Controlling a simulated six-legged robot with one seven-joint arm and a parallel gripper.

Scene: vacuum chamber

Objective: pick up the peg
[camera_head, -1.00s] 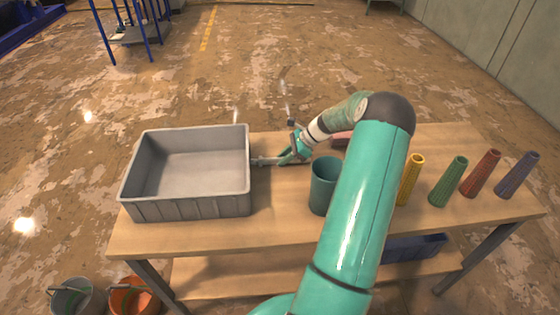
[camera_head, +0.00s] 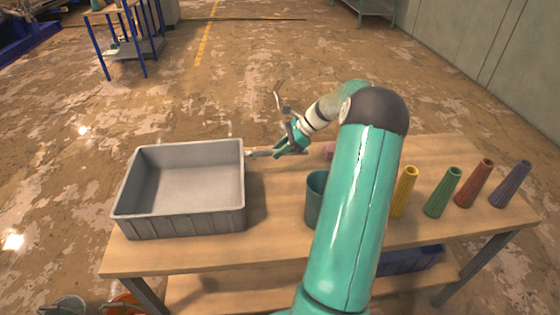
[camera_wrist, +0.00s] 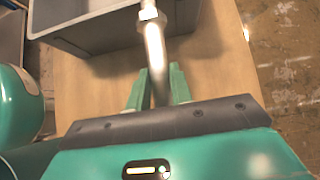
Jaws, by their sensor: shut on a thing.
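The peg is a bright metal rod with a nut-like collar; it shows in the wrist view (camera_wrist: 154,45) and, small, in the head view (camera_head: 259,154). My gripper (camera_head: 278,152) has its green fingers on either side of the rod, shut on it, as the wrist view also shows (camera_wrist: 159,78). The peg points away from the fingers toward the grey bin (camera_head: 180,222). In the wrist view its far end overlaps the bin's wall. The part of the rod between the fingers is partly hidden, and I cannot tell its exact height above the table.
The wooden table (camera_head: 275,228) bears the bin at left and a teal cup (camera_head: 314,205) by my arm. Yellow (camera_head: 405,190), green (camera_head: 442,192), red (camera_head: 474,184) and purple (camera_head: 510,184) cones stand at right. A pinkish thing (camera_head: 330,150) is mostly hidden behind my arm.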

